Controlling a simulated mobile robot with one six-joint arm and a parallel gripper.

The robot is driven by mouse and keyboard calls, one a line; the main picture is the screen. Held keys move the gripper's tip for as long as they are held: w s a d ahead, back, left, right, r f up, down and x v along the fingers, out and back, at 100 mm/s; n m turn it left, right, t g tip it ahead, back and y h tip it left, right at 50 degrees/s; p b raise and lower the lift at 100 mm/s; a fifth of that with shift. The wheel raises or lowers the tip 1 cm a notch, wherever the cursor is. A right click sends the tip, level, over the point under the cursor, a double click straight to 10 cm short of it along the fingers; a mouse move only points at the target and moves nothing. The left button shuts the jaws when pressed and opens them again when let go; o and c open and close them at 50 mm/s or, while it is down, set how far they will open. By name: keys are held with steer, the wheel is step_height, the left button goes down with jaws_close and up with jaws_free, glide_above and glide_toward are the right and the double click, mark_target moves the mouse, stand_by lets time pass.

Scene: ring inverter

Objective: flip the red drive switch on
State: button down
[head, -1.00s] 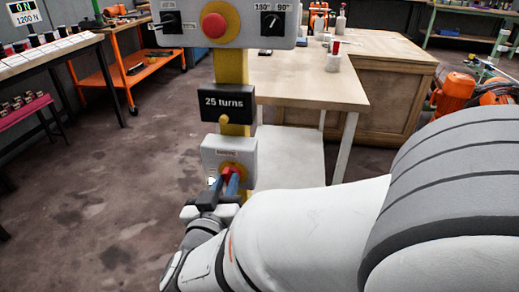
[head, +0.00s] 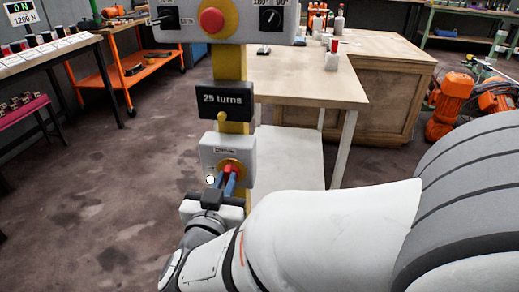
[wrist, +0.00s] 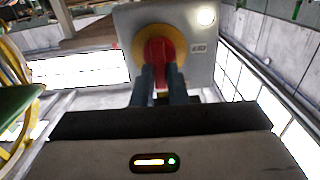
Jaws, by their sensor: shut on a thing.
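The red drive switch (head: 230,170) sits on a round yellow plate on a light grey box (head: 210,152), low on the yellow post. In the wrist view, the red handle (wrist: 160,50) stands upright in front of its yellow plate (wrist: 139,45). My gripper (head: 226,181) is at the box, its two blue-grey fingers shut on the red handle. The fingers also show in the wrist view (wrist: 160,80), one on each side of the handle's lower part. A pale round lamp (wrist: 206,16) sits at a corner of the box. The handle's lower end is hidden by the fingers.
Above the box is a black "25 turns" sign (head: 224,100), with a small yellow knob just below it. Higher up is a grey panel with a red button (head: 211,20). A wooden workbench (head: 310,88) stands behind to the right. Open floor lies to the left.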

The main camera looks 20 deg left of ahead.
steer(key=c, duration=1.4)
jaws_free()
steer(key=shift+c, duration=0.2)
steer(key=s+d+p, duration=0.1)
steer(key=s+p, duration=0.1)
steer(key=s, duration=0.5)
steer(key=shift+s, duration=0.35)
steer(key=shift+s, duration=0.1)
